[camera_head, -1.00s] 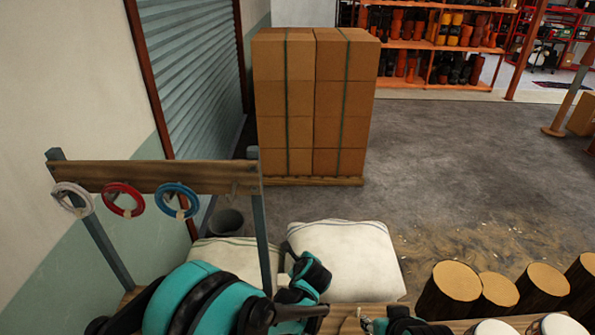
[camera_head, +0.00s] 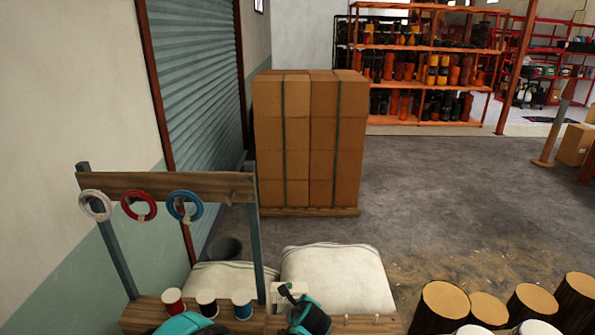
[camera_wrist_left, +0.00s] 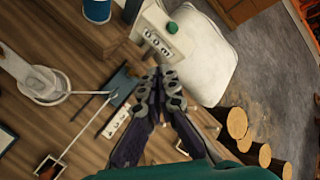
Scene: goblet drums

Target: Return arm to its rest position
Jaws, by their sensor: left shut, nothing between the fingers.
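My left gripper (camera_wrist_left: 160,78) shows in the left wrist view. Its two dark fingers meet at the tips with nothing between them, over or near a wooden workbench (camera_wrist_left: 75,110). In the head view, teal and black parts of my arm show at the bottom edge, over the bench. The gripper's fingertips cannot be made out there. My right gripper is in neither current view.
A rack (camera_head: 160,187) carries white, red and blue rings. Several spools (camera_head: 207,304) stand below it. A control box (camera_wrist_left: 158,35) with a green button is beyond the fingertips. Sacks (camera_head: 335,278), stumps (camera_head: 440,305) and stacked cartons (camera_head: 310,140) stand beyond the bench.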

